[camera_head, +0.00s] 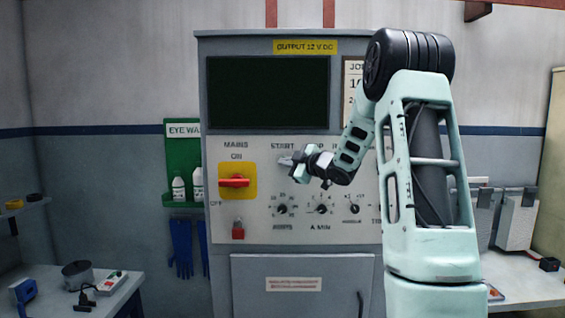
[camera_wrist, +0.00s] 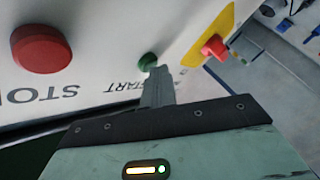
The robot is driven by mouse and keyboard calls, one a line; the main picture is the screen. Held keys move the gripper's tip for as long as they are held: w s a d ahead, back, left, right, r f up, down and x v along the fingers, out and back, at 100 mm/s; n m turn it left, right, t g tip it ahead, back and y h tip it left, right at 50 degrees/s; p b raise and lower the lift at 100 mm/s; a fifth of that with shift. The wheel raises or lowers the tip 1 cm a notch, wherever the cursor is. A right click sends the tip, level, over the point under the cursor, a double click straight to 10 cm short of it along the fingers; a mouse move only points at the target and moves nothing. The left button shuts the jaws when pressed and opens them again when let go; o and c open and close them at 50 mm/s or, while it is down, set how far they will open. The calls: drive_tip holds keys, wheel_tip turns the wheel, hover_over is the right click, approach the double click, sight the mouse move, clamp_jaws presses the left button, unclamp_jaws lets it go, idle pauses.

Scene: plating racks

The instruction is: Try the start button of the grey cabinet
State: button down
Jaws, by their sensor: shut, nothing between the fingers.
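The grey cabinet (camera_head: 305,262) stands in front of me with a pale control panel. Its green start button (camera_wrist: 147,61) shows in the wrist view beside the upside-down word START; in the head view my gripper hides it. My gripper (camera_head: 285,161) is shut and empty, reaching the panel just under the START label. In the wrist view its fingertips (camera_wrist: 160,72) are right by the button's edge; I cannot tell whether they touch it. The large red stop button (camera_wrist: 41,48) is to the left there. The cabinet's screen (camera_head: 268,93) is dark.
The red mains switch (camera_head: 235,182) sits on a yellow plate left of my gripper, its handle lying level. A red padlock (camera_head: 238,229) is below it. Several knobs (camera_head: 321,209) line the panel under my gripper. A side table (camera_head: 120,296) stands at lower left.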

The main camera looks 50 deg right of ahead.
drive_tip(key=shift+s, duration=0.1)
idle(0.4)
drive_tip(key=shift+s+a+b, duration=0.4)
drive_tip(key=shift+s+a, duration=0.1)
drive_tip(key=shift+a, duration=0.15)
drive_tip(key=shift+s+a+b, duration=0.45)
drive_tip(key=shift+s+a, duration=0.35)
drive_tip(key=shift+a, duration=0.2)
drive_tip(key=shift+s+a+b, duration=0.4)
drive_tip(key=shift+s+a, duration=0.4)
drive_tip(key=shift+a, duration=0.15)
